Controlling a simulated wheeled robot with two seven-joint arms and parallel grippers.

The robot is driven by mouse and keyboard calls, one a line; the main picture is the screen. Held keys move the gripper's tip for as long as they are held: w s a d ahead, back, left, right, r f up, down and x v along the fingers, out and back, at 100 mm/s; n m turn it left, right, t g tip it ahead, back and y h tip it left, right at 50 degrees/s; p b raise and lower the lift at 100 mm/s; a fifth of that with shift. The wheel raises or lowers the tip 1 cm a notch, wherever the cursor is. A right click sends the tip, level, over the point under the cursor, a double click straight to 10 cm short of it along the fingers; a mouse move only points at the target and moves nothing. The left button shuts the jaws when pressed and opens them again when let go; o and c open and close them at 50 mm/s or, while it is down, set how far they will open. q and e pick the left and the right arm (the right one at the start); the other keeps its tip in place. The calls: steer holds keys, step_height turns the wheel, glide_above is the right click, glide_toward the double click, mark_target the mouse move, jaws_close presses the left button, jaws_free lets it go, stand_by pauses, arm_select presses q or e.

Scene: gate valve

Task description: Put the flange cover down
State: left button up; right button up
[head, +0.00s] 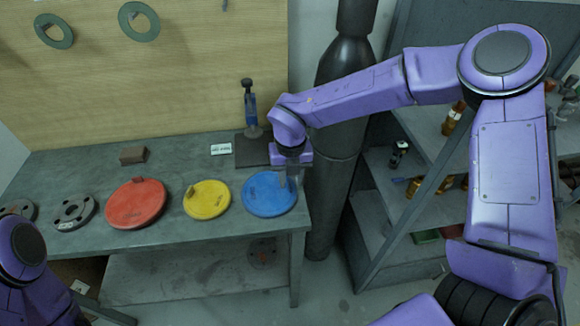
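Three round flange covers lie on the grey workbench (175,240): a red one (130,208), a yellow one (207,203) and a blue one (265,202). The blue cover looks flat, near the bench's right end. My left gripper is out of view.
Grey flanges (73,212) lie on the left of the bench. A brown block (132,155), a white label (221,149) and a blue-handled tool (250,108) are at the back. A dark gas cylinder (335,140) and a shelf rack (410,210) stand to the right.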

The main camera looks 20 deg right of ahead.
step_height(320, 180, up, 11)
steer(key=b, duration=0.1)
steer(key=shift+r, duration=0.2)
